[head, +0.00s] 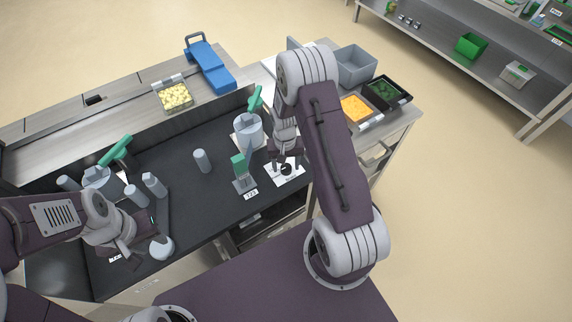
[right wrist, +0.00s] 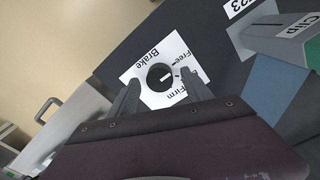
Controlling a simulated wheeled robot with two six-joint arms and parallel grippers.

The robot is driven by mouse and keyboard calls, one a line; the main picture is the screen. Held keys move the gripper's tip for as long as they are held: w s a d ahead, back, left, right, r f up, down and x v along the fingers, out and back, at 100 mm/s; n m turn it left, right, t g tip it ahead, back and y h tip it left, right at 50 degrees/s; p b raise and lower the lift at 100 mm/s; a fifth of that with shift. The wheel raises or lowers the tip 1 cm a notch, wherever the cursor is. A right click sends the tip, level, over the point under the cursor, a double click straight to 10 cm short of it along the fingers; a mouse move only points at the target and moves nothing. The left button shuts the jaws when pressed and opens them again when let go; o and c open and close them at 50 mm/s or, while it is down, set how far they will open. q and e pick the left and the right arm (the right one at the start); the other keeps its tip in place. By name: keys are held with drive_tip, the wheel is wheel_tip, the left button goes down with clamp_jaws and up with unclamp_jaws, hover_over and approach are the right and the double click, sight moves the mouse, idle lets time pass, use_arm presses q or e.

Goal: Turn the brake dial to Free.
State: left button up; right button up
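The brake dial (right wrist: 160,76) is a round black knob with a short white mark, on a white plate (right wrist: 143,68) lettered Brake, Free and Firm. Its mark points toward the Free and Firm side; I cannot tell exactly which setting it meets. In the head view the dial (head: 286,168) sits at the counter's right front. My right gripper (right wrist: 160,80) is open, its fingers on either side of the dial with gaps visible. In the head view the right gripper (head: 285,160) is just over the plate. My left gripper (head: 124,248) is at the left front; its finger opening is unclear.
A green-topped grey clip (head: 240,172) labelled 123 stands left of the dial. A grey cylinder (head: 202,160) and a round canister (head: 248,132) are nearby. A black tray (head: 388,92) and a grey bin (head: 355,66) stand at the back right. The dark counter's middle is mostly clear.

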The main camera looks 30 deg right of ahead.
drive_tip(key=shift+r, duration=0.1)
wheel_tip(320, 180, up, 9)
drive_tip(key=shift+p, duration=0.35)
drive_tip(key=shift+a, duration=0.1)
wheel_tip(320, 180, up, 6)
drive_tip(key=n+t, duration=0.1)
hover_over(284, 167)
drive_tip(key=a, duration=0.3)
drive_tip(key=s+a+r, duration=0.2)
drive_tip(key=s+r, duration=0.1)
drive_tip(key=s+a+f+n, duration=0.1)
drive_tip(key=s+n, duration=0.2)
drive_tip(key=s, duration=0.7)
drive_tip(key=shift+a+f, duration=0.3)
drive_tip(key=shift+a, duration=0.1)
